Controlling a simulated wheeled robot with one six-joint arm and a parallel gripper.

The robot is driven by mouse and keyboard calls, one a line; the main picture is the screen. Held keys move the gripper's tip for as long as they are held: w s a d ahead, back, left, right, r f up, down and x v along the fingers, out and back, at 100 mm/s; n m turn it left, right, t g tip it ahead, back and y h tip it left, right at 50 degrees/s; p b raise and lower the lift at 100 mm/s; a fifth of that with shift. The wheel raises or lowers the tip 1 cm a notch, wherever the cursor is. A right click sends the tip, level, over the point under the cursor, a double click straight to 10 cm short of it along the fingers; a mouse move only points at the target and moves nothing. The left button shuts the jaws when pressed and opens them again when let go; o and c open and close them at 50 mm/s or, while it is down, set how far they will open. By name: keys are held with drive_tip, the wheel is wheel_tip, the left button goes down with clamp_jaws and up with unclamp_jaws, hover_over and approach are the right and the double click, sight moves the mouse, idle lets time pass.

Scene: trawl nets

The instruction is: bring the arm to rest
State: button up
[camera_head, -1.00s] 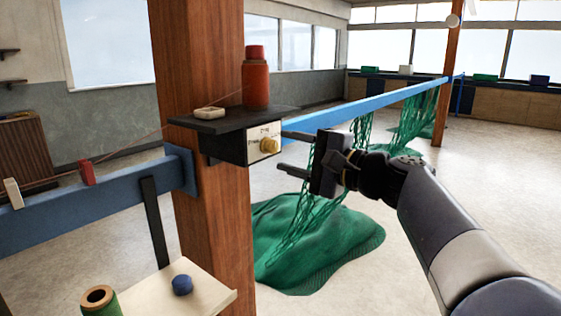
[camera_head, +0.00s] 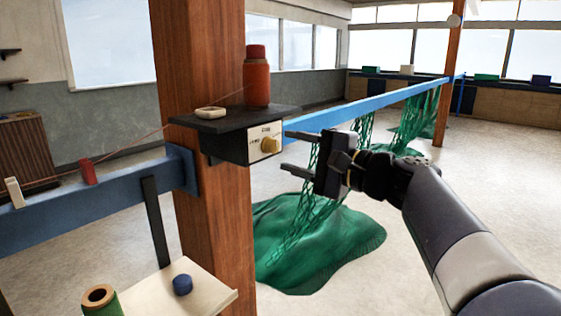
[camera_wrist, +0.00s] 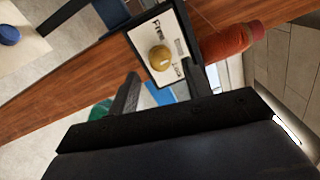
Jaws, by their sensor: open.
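My gripper (camera_head: 292,151) is open and empty, its two fingers pointing left toward the wooden post. It is to the right of the black box (camera_head: 232,148) on the post, apart from it. The box has a pale dial plate with a brass knob (camera_head: 269,145) on its front. In the wrist view the knob (camera_wrist: 160,58) shows just beyond my fingers, with nothing between them.
The wooden post (camera_head: 205,220) carries the black shelf with an orange spool (camera_head: 257,78). A blue rail (camera_head: 390,99) with green netting (camera_head: 318,240) runs behind my arm. A board with a blue cap (camera_head: 182,284) is at lower left. The floor at right is clear.

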sight(276, 147)
drive_tip(key=v, duration=0.8)
drive_tip(key=x, duration=1.1)
drive_tip(key=shift+a+p, duration=0.15)
drive_tip(key=shift+p, duration=0.2)
drive_tip(key=shift+w+f+n+b, duration=0.1)
drive_tip(key=shift+f+n+b, duration=0.05)
drive_tip(key=shift+n+b, duration=0.2)
drive_tip(key=shift+n, duration=1.05)
drive_tip(key=n, duration=0.2)
drive_tip(key=shift+n+b, duration=0.3)
drive_tip(key=n, duration=0.6)
drive_tip(key=shift+p, duration=0.4)
drive_tip(key=shift+d+n, duration=0.35)
drive_tip(key=shift+n, duration=0.05)
drive_tip(key=b+v, duration=0.1)
drive_tip(key=v, duration=0.7)
drive_tip(key=shift+r, duration=0.2)
drive_tip(key=shift+a, duration=0.1)
